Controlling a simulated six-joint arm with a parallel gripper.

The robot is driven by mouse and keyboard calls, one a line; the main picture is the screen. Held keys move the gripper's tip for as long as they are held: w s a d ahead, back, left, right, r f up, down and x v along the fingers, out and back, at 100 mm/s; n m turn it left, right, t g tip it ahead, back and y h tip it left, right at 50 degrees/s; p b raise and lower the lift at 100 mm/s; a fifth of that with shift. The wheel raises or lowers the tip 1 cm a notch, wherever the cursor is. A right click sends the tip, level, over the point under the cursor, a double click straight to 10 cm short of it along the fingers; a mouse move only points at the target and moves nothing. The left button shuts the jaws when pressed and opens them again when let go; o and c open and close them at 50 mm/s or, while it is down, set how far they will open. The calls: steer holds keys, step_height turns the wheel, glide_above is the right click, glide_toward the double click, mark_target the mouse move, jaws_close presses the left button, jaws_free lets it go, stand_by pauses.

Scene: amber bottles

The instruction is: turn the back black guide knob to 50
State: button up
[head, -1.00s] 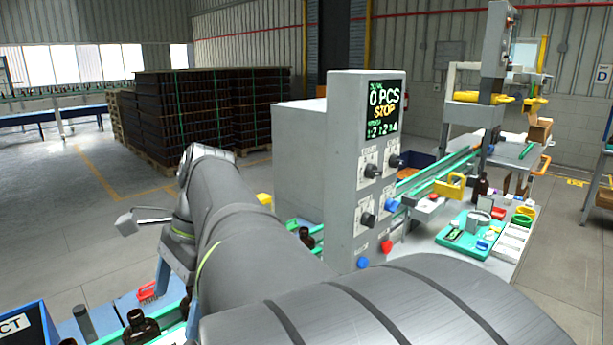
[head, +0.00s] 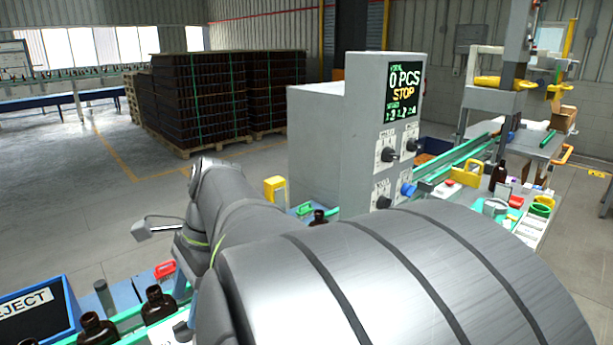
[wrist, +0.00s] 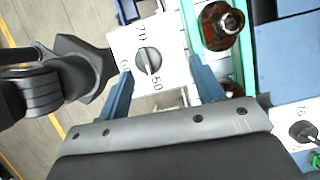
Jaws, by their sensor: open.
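In the wrist view, a dark round guide knob (wrist: 148,60) sits on a white dial plate marked 70, 60 and 50. A pale line crosses its face; I cannot tell which end is the pointer. My gripper (wrist: 160,70) is open, with one blue finger on each side of the knob's plate and nothing held. I cannot tell whether a finger touches the plate. A second knob (wrist: 303,131) on a white plate lies at the lower right. In the head view, one knob (head: 182,331) shows at the lower edge. My arm hides the gripper there.
An amber bottle (wrist: 221,25) stands close right of the knob, along the green rail (wrist: 247,50). A large black fitting (wrist: 45,78) is at the left. In the head view, the grey control console (head: 365,130) reads STOP, and a REJECT bin (head: 62,290) is at the lower left.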

steer(key=w+r+m, duration=0.1)
steer(key=w+r, duration=0.1)
steer(key=w, duration=0.3)
steer(key=w+r+m+t, duration=0.1)
steer(key=w+r+m, duration=0.1)
steer(key=w+r, duration=0.1)
steer(key=w+r+m+y, duration=0.1)
steer(key=w+r, duration=0.2)
steer(key=w, duration=0.3)
steer(key=shift+w+d+m+t, duration=0.3)
steer(key=shift+w+d, duration=0.05)
steer(key=shift+d, duration=0.05)
steer(key=shift+c, duration=0.3)
steer(key=w+d+r+m+t, duration=0.1)
steer(key=w+d+r+m, duration=0.15)
steer(key=w, duration=0.25)
steer(key=w+d+r+m, duration=0.1)
steer(key=w+r, duration=0.2)
steer(key=w, duration=0.2)
steer(key=x, duration=1.7)
steer(key=shift+w+a, duration=0.2)
steer(key=c, duration=1)
